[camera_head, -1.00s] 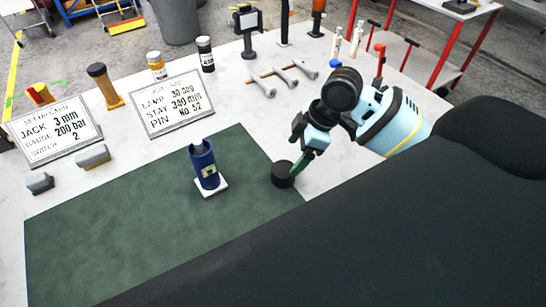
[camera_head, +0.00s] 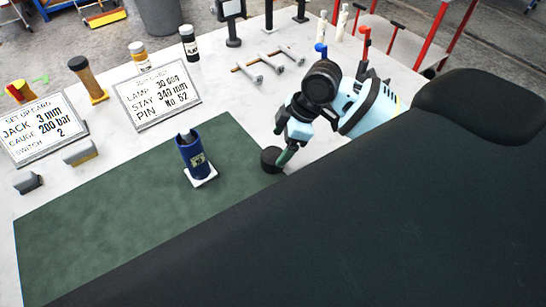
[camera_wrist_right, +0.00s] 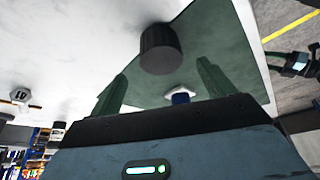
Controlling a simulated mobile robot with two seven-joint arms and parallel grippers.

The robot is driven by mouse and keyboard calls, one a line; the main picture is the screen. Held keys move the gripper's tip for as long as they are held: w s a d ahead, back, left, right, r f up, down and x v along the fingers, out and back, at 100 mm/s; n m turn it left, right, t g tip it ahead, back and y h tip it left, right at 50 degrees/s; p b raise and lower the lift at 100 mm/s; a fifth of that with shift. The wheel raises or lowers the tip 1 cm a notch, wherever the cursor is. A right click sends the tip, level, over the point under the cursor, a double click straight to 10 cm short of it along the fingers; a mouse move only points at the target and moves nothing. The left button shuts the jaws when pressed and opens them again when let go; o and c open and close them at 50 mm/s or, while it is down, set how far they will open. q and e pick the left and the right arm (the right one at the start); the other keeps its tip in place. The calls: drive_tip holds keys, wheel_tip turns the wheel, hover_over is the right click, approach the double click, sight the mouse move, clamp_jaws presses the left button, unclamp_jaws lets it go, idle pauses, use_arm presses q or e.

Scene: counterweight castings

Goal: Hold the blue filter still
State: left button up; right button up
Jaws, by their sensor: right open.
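The filter (camera_wrist_right: 180,99) shows small between and beyond the fingers, mostly hidden by the gripper body. My left gripper is not seen.
The black cylinder (camera_wrist_right: 160,47) stands large ahead of the fingers in the wrist view. The mat left of the filter is clear.

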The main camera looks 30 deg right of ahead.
sight(275, 155)
drive_tip(key=shift+x, duration=2.55)
drive_tip(key=shift+s, duration=0.2)
drive_tip(key=shift+c, duration=0.3)
drive_tip(key=c, duration=1)
